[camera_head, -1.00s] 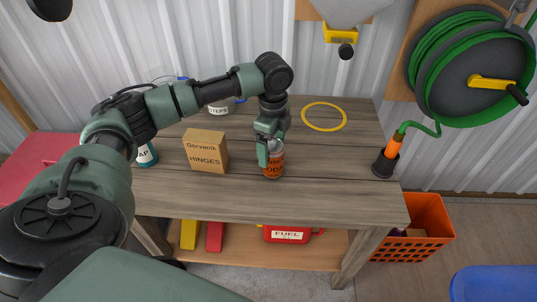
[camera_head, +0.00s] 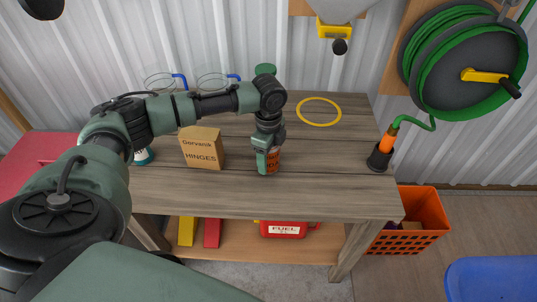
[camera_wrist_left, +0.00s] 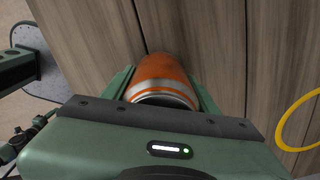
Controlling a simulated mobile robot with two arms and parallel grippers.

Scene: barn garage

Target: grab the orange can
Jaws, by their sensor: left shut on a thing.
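The orange can (camera_head: 274,161) stands upright on the wooden workbench, right of the hinges box. It also shows in the left wrist view (camera_wrist_left: 164,76), orange with a silver band, between the two green fingers. My left gripper (camera_head: 267,157) reaches down from above and is shut on the can; its fingers hide part of the label. In the left wrist view my left gripper (camera_wrist_left: 163,85) has one finger on each side of the can. My right gripper is not in view.
A cardboard hinges box (camera_head: 203,148) stands left of the can. A yellow ring (camera_head: 319,112) lies behind right. Clear mugs (camera_head: 212,86) stand at the back. A hose nozzle (camera_head: 380,158) stands at the right edge. The bench front (camera_head: 330,195) is bare.

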